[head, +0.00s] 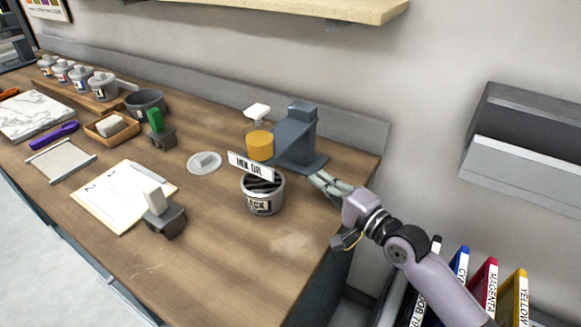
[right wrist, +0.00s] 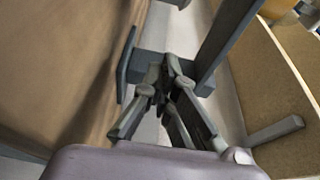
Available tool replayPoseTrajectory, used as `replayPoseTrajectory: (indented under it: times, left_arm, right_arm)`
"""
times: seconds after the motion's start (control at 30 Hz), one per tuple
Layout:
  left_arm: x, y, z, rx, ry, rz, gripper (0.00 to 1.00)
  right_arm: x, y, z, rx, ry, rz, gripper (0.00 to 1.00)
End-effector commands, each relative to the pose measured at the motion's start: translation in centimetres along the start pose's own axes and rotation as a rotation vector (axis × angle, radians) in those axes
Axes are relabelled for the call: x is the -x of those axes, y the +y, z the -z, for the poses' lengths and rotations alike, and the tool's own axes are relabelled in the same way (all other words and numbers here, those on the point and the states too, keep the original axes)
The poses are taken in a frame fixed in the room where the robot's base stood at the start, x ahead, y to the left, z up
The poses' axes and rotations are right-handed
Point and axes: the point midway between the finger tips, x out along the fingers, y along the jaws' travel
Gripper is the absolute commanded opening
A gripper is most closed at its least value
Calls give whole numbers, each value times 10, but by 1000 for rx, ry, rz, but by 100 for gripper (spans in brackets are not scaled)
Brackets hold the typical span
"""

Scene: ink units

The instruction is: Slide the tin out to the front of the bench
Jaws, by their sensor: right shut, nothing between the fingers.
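The tin (head: 263,203) is an open grey can with a label ending in "CK" and dark contents. It stands upright on the bench (head: 225,245), near its right end. A white lettered card (head: 251,167) shows at its rim. My right gripper (head: 319,182) is shut and empty, to the right of the tin and apart from it, close to the base of a blue-grey stand (head: 295,137). In the right wrist view its fingers (right wrist: 165,75) meet in front of a grey part that looks like this stand. The tin cannot be made out there. My left gripper is not in view.
An amber jar (head: 259,145) sits at the stand, behind the tin. The bench top in front of the tin is clear. A shelf (head: 300,8) hangs above.

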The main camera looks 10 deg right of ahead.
Motion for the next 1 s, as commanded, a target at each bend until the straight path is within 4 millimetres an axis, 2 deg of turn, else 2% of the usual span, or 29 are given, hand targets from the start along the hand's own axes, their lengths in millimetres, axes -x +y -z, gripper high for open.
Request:
replayPoseTrajectory:
  times: [0.33, 0.53, 0.8, 1.0]
  left_arm:
    - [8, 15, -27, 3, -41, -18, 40]
    - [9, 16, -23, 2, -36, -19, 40]
    - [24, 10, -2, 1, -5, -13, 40]
    - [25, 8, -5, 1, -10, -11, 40]
  right_arm:
    - [-62, -2, 0, 0, 0, 2, 0]
    - [-97, -2, 0, 1, -1, 2, 0]
    - [-84, -1, -32, -1, -1, -1, 0]
    - [-82, 0, -38, 1, 0, 0, 0]
